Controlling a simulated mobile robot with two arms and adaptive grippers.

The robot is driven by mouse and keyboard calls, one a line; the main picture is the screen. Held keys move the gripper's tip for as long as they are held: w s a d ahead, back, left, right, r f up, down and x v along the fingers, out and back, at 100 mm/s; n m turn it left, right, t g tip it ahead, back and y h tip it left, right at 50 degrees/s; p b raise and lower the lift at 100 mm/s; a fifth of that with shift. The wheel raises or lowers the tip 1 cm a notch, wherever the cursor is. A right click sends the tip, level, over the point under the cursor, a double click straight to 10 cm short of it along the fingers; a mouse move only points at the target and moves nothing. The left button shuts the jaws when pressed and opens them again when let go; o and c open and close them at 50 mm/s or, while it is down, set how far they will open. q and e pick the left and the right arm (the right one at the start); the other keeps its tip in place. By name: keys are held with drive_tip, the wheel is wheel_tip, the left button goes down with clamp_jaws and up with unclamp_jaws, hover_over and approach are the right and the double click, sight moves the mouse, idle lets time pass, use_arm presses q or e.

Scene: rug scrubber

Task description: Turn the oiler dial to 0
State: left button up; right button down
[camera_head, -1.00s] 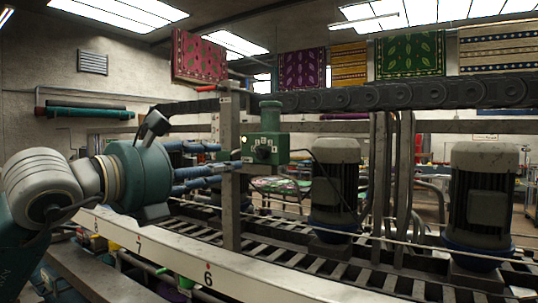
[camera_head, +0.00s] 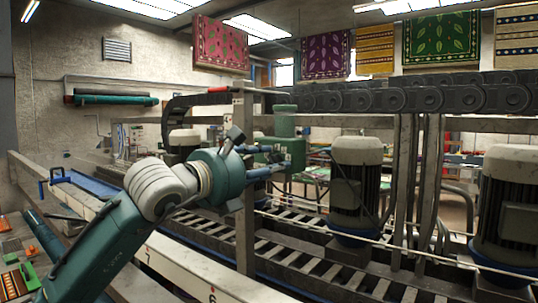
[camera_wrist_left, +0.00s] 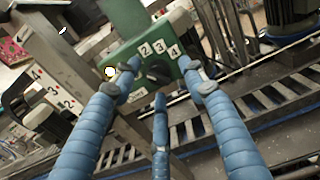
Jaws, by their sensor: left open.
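The oiler is a green box (camera_head: 284,123) on a grey post, partly hidden behind my left gripper in the head view. In the left wrist view the green box (camera_wrist_left: 135,52) shows a dark round dial (camera_wrist_left: 157,73) with white labels 2, 3 and 4 above it. A 0 label cannot be made out, and the dial's pointing direction is unclear. My left gripper (camera_head: 272,160) is open, its blue fingers spread in front of the box. In the wrist view the fingertips (camera_wrist_left: 157,91) lie around and just below the dial; contact cannot be told. My right gripper is not in view.
The grey post (camera_head: 245,190) stands close beside the gripper. A motor with a pale cap (camera_head: 357,152) stands right of the oiler. A slatted conveyor (camera_head: 300,262) runs below, and a dark chain track (camera_head: 420,98) runs above.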

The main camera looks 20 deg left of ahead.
use_arm(q)
drive_tip(key=shift+w, duration=0.15)
clamp_jaws()
drive_tip(key=shift+d+f+n+b, duration=0.1)
drive_tip(key=shift+f+n+b, duration=0.05)
drive_tip(key=shift+n+b, duration=1.85)
drive_tip(key=shift+d+f+n+b, duration=0.1)
drive_tip(key=shift+n+b, duration=1.4)
drive_tip(key=shift+b, duration=0.95)
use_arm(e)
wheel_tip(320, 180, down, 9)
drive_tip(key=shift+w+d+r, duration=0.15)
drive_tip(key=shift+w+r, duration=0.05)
